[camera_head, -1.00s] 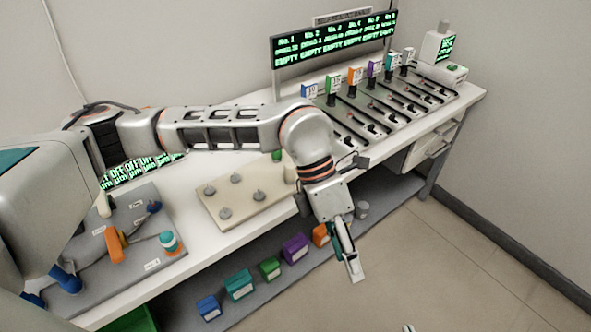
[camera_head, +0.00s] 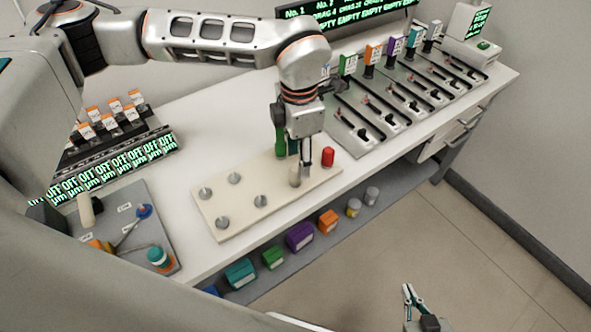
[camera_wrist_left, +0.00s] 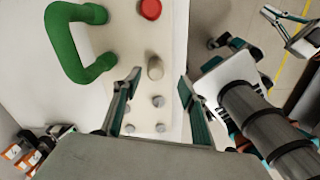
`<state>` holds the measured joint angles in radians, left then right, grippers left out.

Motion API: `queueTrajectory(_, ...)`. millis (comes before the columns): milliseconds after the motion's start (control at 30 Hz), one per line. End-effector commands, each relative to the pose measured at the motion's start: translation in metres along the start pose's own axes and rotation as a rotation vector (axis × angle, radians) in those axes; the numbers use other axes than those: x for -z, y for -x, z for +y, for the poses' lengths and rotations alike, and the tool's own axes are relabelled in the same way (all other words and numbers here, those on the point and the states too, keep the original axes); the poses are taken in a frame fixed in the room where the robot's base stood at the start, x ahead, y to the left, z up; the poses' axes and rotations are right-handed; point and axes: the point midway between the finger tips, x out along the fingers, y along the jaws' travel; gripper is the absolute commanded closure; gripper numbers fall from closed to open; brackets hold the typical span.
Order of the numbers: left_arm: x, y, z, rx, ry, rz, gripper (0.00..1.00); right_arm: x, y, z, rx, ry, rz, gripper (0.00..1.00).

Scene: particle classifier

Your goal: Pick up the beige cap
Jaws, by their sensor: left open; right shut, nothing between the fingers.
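The beige cap (camera_head: 295,176) stands upright on the cream board (camera_head: 235,221) near its right end; it also shows in the left wrist view (camera_wrist_left: 155,70). My left gripper (camera_head: 306,168) is open and points down at the cap. In the left wrist view the cap appears in the gap between the two open fingertips (camera_wrist_left: 159,77). I see no finger touching it, and the exact height gap is hard to tell. My right gripper (camera_head: 409,297) is shut and empty, low at the bottom, away from the table.
A red cap (camera_head: 327,156) stands right of the beige one. A green handle (camera_head: 279,130) rises behind. Several grey knobs (camera_head: 223,222) stand on the board's left part. A grey tray (camera_head: 117,238) with tools lies left; a device row (camera_head: 405,90) stands back right.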

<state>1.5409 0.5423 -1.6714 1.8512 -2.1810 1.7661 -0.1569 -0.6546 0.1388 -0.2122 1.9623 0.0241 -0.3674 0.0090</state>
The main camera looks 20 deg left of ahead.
Motion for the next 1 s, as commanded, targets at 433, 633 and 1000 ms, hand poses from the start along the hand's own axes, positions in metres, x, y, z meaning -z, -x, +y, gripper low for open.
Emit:
queueTrajectory(433, 0.004, -0.051, 0.006, 0.000, 0.000, -0.001, 0.58, 0.011, 0.003, 0.003, -0.002, 0.002, 0.007, 1.00)
queueTrajectory(633, 0.004, -0.053, 0.006, 0.000, 0.000, -0.002, 0.58, 0.011, 0.002, 0.003, -0.002, 0.002, 0.008, 1.00)
queueTrajectory(1000, 0.004, -0.053, 0.006, 0.000, 0.000, -0.001, 0.94, 0.012, 0.003, 0.003, -0.002, 0.003, 0.009, 1.00)
